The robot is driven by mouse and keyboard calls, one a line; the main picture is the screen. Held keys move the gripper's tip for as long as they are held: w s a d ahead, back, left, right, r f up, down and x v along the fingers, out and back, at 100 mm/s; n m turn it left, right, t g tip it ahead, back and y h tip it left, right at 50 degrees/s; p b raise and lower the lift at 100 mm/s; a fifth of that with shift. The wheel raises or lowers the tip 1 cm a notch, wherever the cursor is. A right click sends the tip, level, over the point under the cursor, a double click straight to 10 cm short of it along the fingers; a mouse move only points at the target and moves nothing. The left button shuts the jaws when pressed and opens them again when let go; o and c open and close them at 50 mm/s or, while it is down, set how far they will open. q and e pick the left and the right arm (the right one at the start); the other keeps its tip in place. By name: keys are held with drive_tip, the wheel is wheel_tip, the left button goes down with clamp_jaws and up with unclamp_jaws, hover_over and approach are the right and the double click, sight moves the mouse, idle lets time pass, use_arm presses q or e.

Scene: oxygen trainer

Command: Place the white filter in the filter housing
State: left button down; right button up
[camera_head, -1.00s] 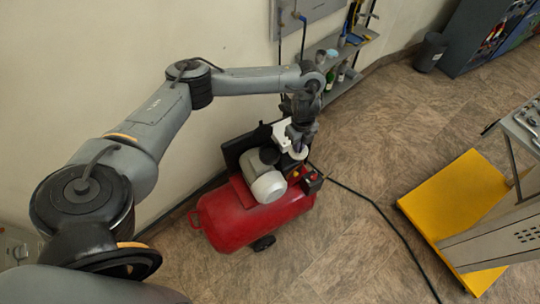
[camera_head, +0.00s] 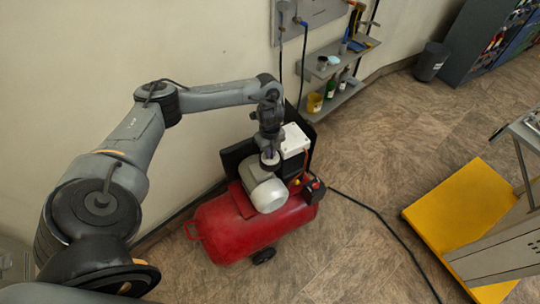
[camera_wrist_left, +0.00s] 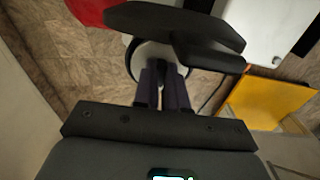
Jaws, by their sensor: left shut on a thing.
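My left gripper (camera_head: 269,147) points down over the back of the red compressor (camera_head: 230,222), close to the grey motor (camera_head: 268,194). The white filter (camera_head: 270,160) is a small pale round thing under the gripper, just above the motor's end. In the left wrist view my left gripper (camera_wrist_left: 162,72) is shut on the white filter (camera_wrist_left: 152,52), whose round edge shows around the fingertips. A dark bar of the gripper's surroundings hides part of it. I cannot make out the filter housing clearly, nor whether the filter touches it. My right gripper is not in view.
A white box (camera_head: 294,140) stands on the compressor just right of the gripper. A wall shelf (camera_head: 335,95) with bottles is behind. A black hose runs over the floor. A yellow platform (camera_head: 462,205) is at the right.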

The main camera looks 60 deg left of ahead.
use_arm(q)
drive_tip(key=shift+f, duration=1.25)
drive_tip(key=shift+f, duration=0.15)
drive_tip(key=c, duration=1.2)
unclamp_jaws()
